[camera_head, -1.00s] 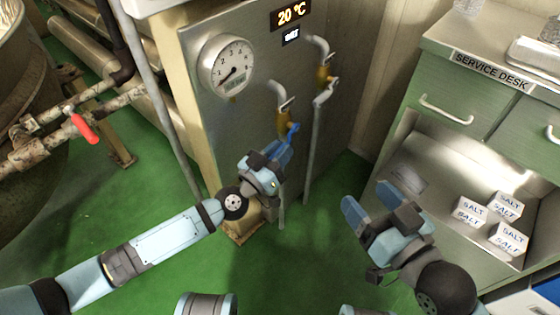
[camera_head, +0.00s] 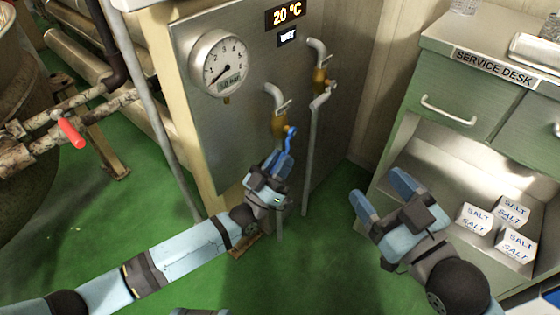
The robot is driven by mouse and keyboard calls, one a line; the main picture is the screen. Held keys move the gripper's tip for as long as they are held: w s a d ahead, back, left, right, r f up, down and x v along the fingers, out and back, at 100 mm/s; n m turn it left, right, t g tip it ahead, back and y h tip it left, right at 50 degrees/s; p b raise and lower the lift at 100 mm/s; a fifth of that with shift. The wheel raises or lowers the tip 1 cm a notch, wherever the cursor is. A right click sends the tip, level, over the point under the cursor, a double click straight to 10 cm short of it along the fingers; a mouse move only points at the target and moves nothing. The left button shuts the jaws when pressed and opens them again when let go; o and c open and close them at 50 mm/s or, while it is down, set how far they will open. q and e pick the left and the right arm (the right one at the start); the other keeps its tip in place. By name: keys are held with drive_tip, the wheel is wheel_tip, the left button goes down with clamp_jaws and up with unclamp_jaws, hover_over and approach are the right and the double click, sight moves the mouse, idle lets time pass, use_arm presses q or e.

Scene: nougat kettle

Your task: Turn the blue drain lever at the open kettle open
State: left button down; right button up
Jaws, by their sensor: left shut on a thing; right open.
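The blue lever (camera_head: 290,136) is on the brass valve of the left-hand pipe (camera_head: 278,128), on the front of a steel cabinet (camera_head: 250,108). It points downward from the valve. My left gripper (camera_head: 281,160) comes up from below and is shut on the lower part of the blue lever; its fingers hide the lever's end. My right gripper (camera_head: 380,188) is open and empty, in front of the service desk. A large round vessel (camera_head: 22,85) shows only in part at the left edge.
A second brass valve (camera_head: 320,78) sits up to the right on another pipe. A red lever (camera_head: 71,133) is on rusty piping at the left. The service desk (camera_head: 440,62) with salt boxes (camera_head: 513,210) stands at the right. The green floor (camera_head: 330,265) between is clear.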

use_arm(q)
drive_tip(key=shift+f, duration=0.1)
use_arm(e)
drive_tip(key=shift+r, duration=0.1)
use_arm(q)
drive_tip(key=c, duration=1.1)
unclamp_jaws()
drive_tip(key=shift+o, duration=0.5)
drive_tip(key=p+v, duration=0.3)
drive_tip(key=v, duration=1)
drive_tip(key=shift+s+a+f+p, duration=0.2)
drive_tip(key=shift+f+p, duration=0.1)
use_arm(e)
drive_tip(key=shift+s+a+f+m+g, duration=0.25)
drive_tip(key=shift+s+m+g, duration=0.15)
drive_tip(key=shift+m, duration=0.2)
drive_tip(key=shift+s+a+f+m+g, duration=0.2)
drive_tip(key=shift+s+a+m+g, duration=0.1)
drive_tip(key=shift+s+m, duration=0.25)
use_arm(q)
drive_tip(key=shift+c, duration=0.4)
use_arm(e)
drive_tip(key=shift+w, duration=0.1)
